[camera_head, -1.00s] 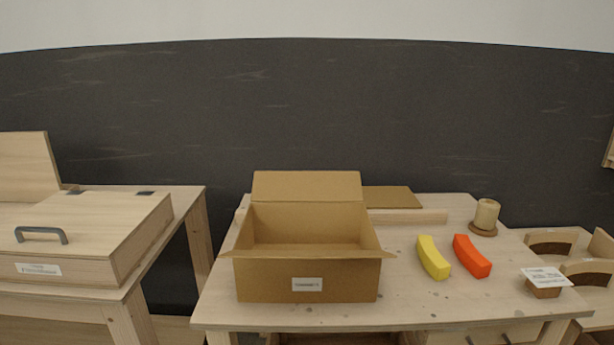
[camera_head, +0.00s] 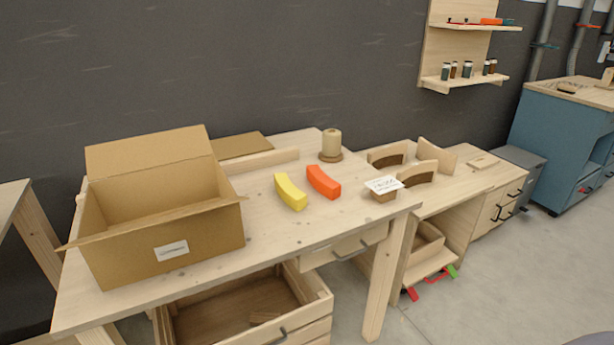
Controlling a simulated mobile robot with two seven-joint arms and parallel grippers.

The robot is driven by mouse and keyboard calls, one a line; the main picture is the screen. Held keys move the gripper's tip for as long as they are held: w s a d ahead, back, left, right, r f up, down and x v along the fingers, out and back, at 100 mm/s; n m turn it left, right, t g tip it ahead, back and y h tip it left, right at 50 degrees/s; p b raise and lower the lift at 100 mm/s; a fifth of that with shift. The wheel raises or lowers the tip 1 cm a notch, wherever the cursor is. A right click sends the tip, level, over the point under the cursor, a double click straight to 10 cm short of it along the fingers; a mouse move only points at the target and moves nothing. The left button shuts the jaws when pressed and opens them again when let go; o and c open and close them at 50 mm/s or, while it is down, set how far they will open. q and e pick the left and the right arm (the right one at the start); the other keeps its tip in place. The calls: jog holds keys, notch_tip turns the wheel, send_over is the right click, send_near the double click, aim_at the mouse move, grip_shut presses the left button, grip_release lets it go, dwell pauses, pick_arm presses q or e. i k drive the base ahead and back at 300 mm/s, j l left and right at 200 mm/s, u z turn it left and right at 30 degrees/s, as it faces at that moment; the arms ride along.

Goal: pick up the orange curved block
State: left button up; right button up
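The orange curved block (camera_head: 323,182) lies on the wooden table (camera_head: 262,222), right of a yellow curved block (camera_head: 290,192). The two blocks lie close together with a small gap between them. Nothing covers the orange block. Neither of my grippers shows in the head view.
An open cardboard box (camera_head: 165,215) fills the left of the table. A wooden spool (camera_head: 331,146) stands behind the blocks, and a small block with a white card (camera_head: 384,187) sits to their right. A drawer (camera_head: 345,245) is under the table edge. Bare tabletop lies before the blocks.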

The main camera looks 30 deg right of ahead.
aim_at(330, 189)
jog(key=i+l+u, duration=0.25)
jog(key=l, duration=1.45)
jog(key=k+l+u, duration=0.15)
jog(key=l+u, duration=0.15)
jog(key=l, duration=1.35)
